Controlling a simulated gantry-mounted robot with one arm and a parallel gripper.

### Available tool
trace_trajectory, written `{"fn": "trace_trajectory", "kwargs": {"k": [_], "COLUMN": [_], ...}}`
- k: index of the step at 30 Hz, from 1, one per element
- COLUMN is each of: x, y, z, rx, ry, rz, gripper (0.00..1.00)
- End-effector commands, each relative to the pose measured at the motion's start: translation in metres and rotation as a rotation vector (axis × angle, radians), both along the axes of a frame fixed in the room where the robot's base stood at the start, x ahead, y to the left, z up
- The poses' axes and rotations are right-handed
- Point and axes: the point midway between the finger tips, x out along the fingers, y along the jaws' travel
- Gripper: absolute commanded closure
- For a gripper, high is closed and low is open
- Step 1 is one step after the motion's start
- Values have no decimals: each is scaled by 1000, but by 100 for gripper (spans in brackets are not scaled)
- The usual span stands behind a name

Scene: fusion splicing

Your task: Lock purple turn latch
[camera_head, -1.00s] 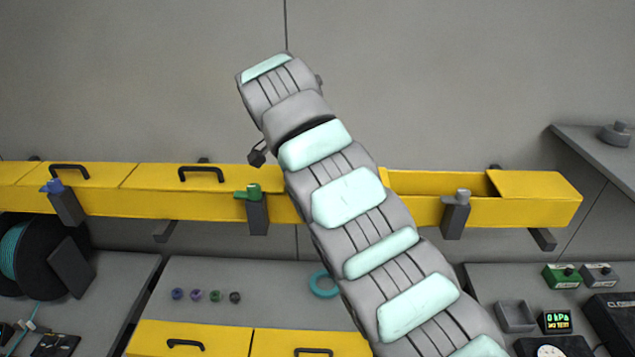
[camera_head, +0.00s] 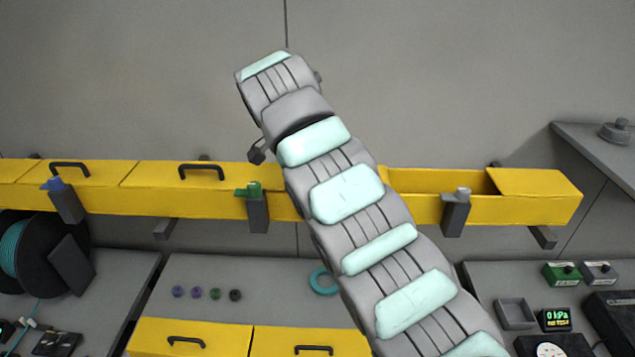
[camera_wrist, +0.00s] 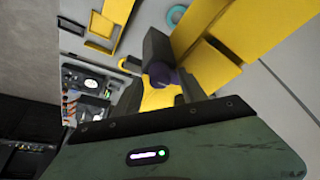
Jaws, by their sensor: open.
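The purple turn latch (camera_wrist: 162,76) shows in the wrist view as a dark purple knob on a dark grey post (camera_wrist: 157,47), beside the yellow trough (camera_wrist: 215,65). My gripper (camera_wrist: 160,93) is open, with dark fingers to either side of the knob's near end. I cannot tell whether they touch it. The knob's handle direction is mostly hidden. In the head view my arm covers the purple latch and my gripper. The yellow trough (camera_head: 100,200) also shows there.
A blue latch (camera_head: 55,185), a green latch (camera_head: 250,190) and a grey latch (camera_head: 461,195) stand on posts along the trough. Several small coloured pegs (camera_head: 215,294) and a teal ring (camera_head: 323,282) lie on the bench. Yellow drawers (camera_head: 190,338) are below.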

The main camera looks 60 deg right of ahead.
Motion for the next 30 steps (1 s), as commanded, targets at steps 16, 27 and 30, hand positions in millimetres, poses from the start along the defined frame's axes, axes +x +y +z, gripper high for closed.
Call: {"fn": "trace_trajectory", "kwargs": {"k": [16, 27, 30], "x": [7, 13, 14], "y": [19, 35, 37], "z": [61, 97, 100], "rx": [0, 0, 0], "ry": [0, 0, 0], "rz": [0, 0, 0], "gripper": [51, 51, 51]}}
